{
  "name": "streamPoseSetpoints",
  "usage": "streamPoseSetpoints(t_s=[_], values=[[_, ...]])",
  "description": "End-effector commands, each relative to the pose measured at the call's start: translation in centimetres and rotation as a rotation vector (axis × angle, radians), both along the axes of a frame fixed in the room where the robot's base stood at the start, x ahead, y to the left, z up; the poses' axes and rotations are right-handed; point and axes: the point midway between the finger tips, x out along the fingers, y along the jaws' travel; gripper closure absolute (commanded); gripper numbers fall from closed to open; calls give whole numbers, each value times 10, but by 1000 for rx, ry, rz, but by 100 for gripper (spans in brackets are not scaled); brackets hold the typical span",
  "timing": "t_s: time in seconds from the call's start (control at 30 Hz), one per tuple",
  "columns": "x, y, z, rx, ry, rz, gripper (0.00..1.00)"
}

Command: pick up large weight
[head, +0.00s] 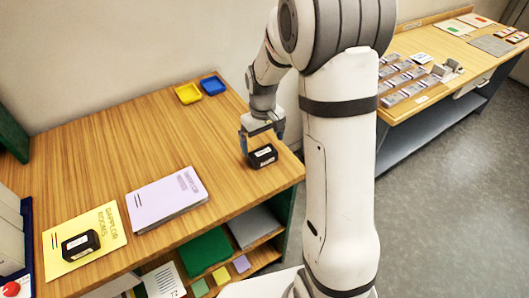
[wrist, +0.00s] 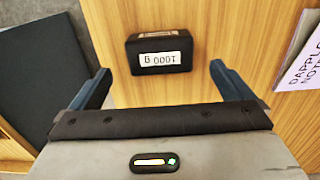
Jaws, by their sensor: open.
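A black block-shaped weight (head: 263,157) stands on the wooden table near its right front edge. In the wrist view the same weight (wrist: 160,52) shows a white label that reads "1000 g" upside down. My gripper (head: 262,141) is open and empty just above this weight. In the wrist view its two blue fingers are on either side of the weight's width, with gaps on both sides, and the weight lies ahead of them. A second black weight (head: 80,246) with a white label lies on a yellow booklet at the table's left front.
A lilac booklet stack (head: 166,201) lies mid-table. A yellow tray (head: 188,94) and a blue tray (head: 212,85) stand at the back. The yellow booklet (head: 112,232) is at front left. Another table (head: 408,107) with grey blocks stands at right.

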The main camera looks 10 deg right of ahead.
Motion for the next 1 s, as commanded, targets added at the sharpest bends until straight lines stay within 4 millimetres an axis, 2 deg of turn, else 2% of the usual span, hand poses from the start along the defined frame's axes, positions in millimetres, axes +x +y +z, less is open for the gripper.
streamPoseSetpoints(t_s=[0.4, 0.7, 1.0], values=[[0, 0, -51, -1, 2, 0, 0], [0, 0, -58, 0, -1, 0, 0], [0, 1, -57, 0, -1, 1, 24]])
